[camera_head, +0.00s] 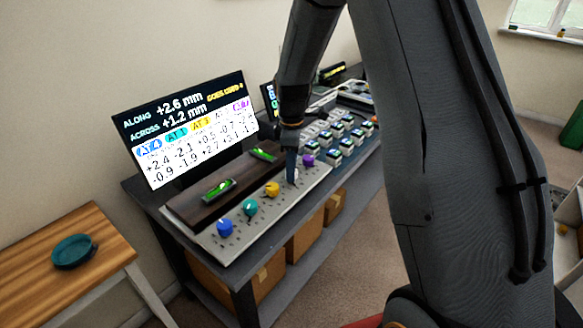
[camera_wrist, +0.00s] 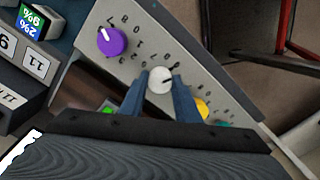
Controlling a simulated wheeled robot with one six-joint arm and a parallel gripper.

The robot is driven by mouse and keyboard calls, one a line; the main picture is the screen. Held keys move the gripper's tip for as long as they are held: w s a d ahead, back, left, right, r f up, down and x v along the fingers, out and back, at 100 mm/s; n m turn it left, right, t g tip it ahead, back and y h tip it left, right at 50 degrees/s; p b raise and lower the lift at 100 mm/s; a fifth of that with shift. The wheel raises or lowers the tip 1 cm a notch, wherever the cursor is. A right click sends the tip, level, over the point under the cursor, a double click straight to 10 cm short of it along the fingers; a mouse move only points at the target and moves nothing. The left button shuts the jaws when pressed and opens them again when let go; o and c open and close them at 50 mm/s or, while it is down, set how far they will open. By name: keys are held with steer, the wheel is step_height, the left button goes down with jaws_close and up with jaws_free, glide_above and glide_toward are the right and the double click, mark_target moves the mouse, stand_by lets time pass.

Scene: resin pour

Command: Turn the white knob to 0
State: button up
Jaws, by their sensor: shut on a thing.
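The white knob (camera_wrist: 160,80) sits on the light grey panel (camera_wrist: 140,55) between the purple knob and the yellow knob. My gripper (camera_wrist: 160,84) is shut on the white knob, with one blue finger on each side of it. A dark pointer line on the knob aims toward the right in the wrist view. Small numbers ring the knob, but I cannot tell which one the pointer meets. In the head view my gripper (camera_head: 291,165) points down at the panel and hides most of the white knob (camera_head: 294,179).
The purple knob (camera_head: 308,160) is close on one side, the yellow knob (camera_head: 272,189) on the other. Teal (camera_head: 250,207) and blue (camera_head: 224,227) knobs follow. A screen (camera_head: 190,130) reads along +2.6 mm, across +1.2 mm. Green vials (camera_head: 218,189) lie behind the knobs.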

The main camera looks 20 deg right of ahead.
steer(key=shift+n, duration=0.4)
steer(key=o, duration=1)
steer(key=shift+o, duration=0.2)
steer(key=shift+r, duration=0.1)
step_height(320, 180, up, 8)
steer(key=shift+f+b, duration=0.15)
steer(key=shift+b, duration=0.75)
